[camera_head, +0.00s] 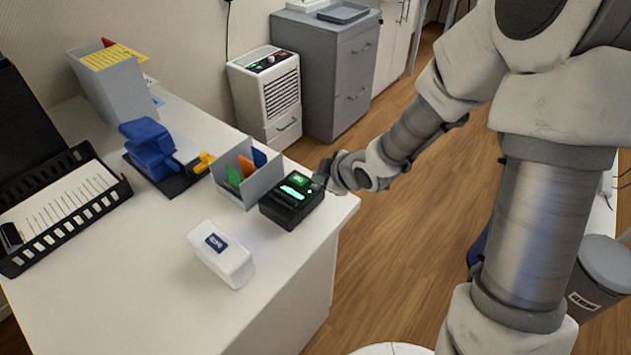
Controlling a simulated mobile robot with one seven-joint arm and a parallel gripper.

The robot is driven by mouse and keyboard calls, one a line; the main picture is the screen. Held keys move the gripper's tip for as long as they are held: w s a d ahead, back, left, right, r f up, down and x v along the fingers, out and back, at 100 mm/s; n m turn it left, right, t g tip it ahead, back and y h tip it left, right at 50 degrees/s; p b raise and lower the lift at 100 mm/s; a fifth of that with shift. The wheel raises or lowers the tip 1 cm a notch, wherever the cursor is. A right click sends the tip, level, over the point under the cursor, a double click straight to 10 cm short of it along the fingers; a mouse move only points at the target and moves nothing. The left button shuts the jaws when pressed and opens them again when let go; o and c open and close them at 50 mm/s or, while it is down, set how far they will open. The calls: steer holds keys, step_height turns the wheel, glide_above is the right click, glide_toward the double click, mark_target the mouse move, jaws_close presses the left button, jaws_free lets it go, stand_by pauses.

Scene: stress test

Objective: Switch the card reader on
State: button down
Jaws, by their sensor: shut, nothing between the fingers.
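The card reader (290,204) is a small black box near the right edge of the white desk. Green lights glow on its top: a green square at the back, a bright green strip in front of it, and a small green spot at the right. My gripper (318,181) reaches in from the right and is shut and empty. Its tip is at the reader's right side, close to the small green spot. I cannot tell whether it touches the reader, and the fingertips are small and partly unclear.
A grey holder with coloured cards (262,187) stands right behind the reader. A white box (222,256) lies in front, to the left. A blue device (150,150), a yellow item (203,162) and a black tray (97,221) are further left. The desk's front (170,310) is clear.

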step_height(320, 180, up, 6)
steer(key=p, duration=0.5)
stand_by(0.6)
steer(key=s+d+r+m+h+p, duration=0.2)
steer(key=s+d+r+m+h, duration=0.15)
steer(key=d+r, duration=0.35)
steer(key=s+d+r+m+h+p, duration=0.25)
steer(key=d+r+m, duration=0.2)
steer(key=r, duration=0.45)
steer(key=s+d+r+m+g+p, duration=0.1)
steer(key=s+r+m, duration=0.3)
steer(key=s, duration=0.5)
steer(key=s+r+m+g+p, duration=0.1)
steer(key=s+r+m, duration=0.2)
steer(key=s, duration=0.6)
step_height(320, 180, up, 2)
steer(key=shift+d+r+m+y, duration=0.25)
steer(key=shift+d+m+y, duration=0.15)
